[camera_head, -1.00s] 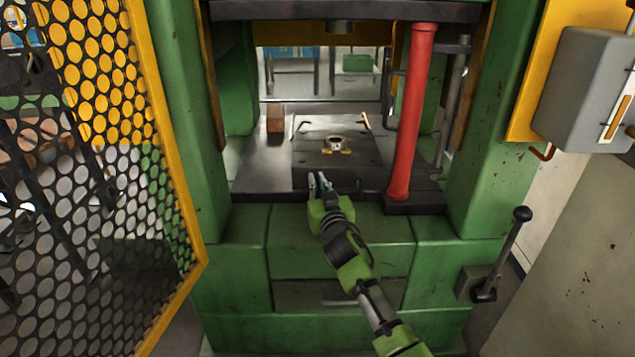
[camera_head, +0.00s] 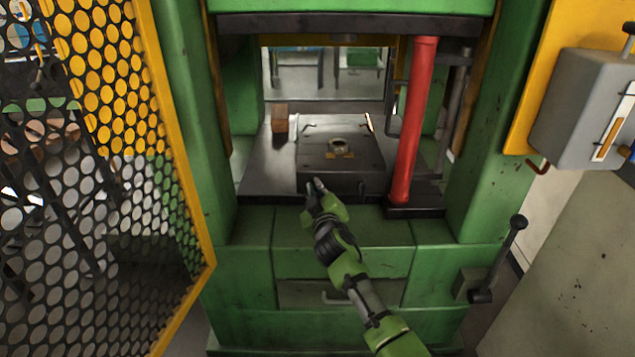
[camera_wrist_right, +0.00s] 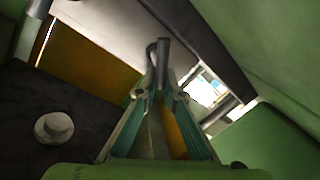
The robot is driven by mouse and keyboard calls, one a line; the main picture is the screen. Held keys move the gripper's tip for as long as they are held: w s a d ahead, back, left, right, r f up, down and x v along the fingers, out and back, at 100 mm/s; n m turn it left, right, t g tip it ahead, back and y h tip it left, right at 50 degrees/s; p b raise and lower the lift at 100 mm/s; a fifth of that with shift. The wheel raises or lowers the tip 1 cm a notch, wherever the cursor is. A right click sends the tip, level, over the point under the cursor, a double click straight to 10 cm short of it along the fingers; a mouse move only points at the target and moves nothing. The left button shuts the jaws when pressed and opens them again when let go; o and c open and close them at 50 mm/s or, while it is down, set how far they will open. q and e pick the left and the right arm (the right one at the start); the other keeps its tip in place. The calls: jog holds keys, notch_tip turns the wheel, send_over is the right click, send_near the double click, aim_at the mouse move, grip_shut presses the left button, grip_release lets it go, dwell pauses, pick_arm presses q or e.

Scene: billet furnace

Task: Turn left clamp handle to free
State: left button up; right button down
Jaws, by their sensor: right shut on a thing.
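My right gripper (camera_head: 316,186) is at the front edge of the press bed, by the front left corner of the dark die block (camera_head: 365,165). In the right wrist view its fingers (camera_wrist_right: 162,105) are shut on a dark upright rod (camera_wrist_right: 162,55), which appears to be the left clamp handle. In the head view the gripper hides the handle. My left gripper is not in view.
A red column (camera_head: 411,120) stands right of the block. A brown brick-like block (camera_head: 280,118) lies at the bed's back left. A yellow mesh guard (camera_head: 182,225) is on the left. A black-knobbed lever (camera_head: 505,255) is at the lower right. A bolt head (camera_wrist_right: 54,127) shows beside the gripper.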

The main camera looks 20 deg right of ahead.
jog(key=shift+w+a+f+n+h+p, duration=0.1)
jog(key=shift+a+n+h+p, duration=0.1)
jog(key=shift+n, duration=0.4)
jog(key=shift+a+f+n+h+p, duration=0.1)
jog(key=shift+n+p, duration=0.1)
jog(key=shift+n, duration=0.4)
jog(key=shift+a+f+n+g, duration=0.1)
jog(key=shift+f+n+g, duration=0.05)
jog(key=shift+n, duration=0.45)
jog(key=shift+a+f+n+g, duration=0.1)
jog(key=shift+n+g, duration=0.05)
jog(key=shift+n, duration=0.45)
jog(key=shift+f+n+h+p, duration=0.25)
jog(key=shift+n+h+p, duration=0.1)
jog(key=shift+n+h, duration=0.2)
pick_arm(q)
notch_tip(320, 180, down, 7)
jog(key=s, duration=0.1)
pick_arm(e)
jog(key=shift+f+n+g+h, duration=0.15)
jog(key=shift+f+n+h, duration=0.05)
jog(key=shift+n, duration=0.5)
jog(key=shift+f+n+g+h, duration=0.15)
jog(key=shift+n, duration=0.5)
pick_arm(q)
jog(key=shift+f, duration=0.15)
pick_arm(e)
jog(key=shift+f, duration=0.1)
